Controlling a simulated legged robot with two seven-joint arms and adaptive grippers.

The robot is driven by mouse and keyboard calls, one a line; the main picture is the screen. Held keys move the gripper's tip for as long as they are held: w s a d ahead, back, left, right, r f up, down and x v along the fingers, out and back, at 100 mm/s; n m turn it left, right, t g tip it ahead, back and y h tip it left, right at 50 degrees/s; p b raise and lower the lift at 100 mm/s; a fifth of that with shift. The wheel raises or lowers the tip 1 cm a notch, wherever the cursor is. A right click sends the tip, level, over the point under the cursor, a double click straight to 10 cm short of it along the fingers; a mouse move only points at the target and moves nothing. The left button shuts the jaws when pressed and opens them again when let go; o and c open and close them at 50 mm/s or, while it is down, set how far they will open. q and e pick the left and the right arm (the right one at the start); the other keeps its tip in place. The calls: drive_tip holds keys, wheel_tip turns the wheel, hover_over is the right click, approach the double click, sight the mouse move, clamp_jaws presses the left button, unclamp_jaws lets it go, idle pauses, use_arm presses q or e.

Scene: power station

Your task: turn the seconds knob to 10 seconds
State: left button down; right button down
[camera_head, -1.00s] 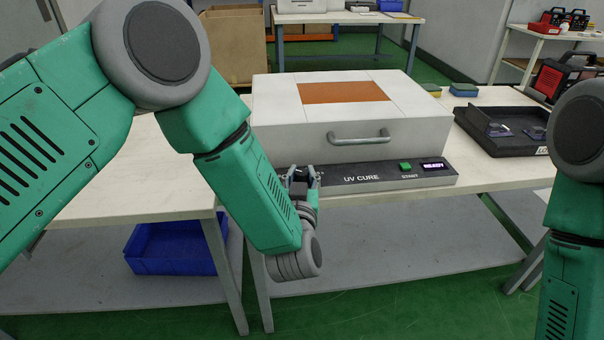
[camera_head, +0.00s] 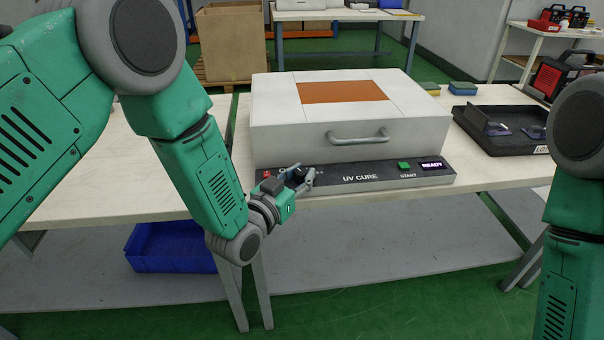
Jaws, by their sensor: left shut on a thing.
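The UV cure box (camera_head: 345,120) stands on the table, with a dark control panel (camera_head: 380,176) along its front. The panel bears the label UV CURE, a green START button (camera_head: 404,166) and a lit display (camera_head: 432,165) reading READY. My left gripper (camera_head: 303,174) is at the panel's left part, its fingers closed around the dark seconds knob (camera_head: 299,173). The fingers hide most of the knob, and its pointer and scale cannot be read. A small red part (camera_head: 267,174) shows on the panel left of the gripper. My right arm is at the right edge; its gripper is out of view.
A black tray (camera_head: 490,142) with small dark parts stands right of the box. Blue-and-yellow sponges (camera_head: 463,88) lie behind it. A blue bin (camera_head: 170,247) sits on the shelf below. The table left of the box is clear.

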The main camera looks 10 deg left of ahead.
idle(0.4)
use_arm(q)
drive_tip(key=c, duration=1.3)
unclamp_jaws()
drive_tip(key=shift+o, duration=0.2)
drive_tip(key=v, duration=1.2)
drive_tip(key=shift+a, duration=0.1)
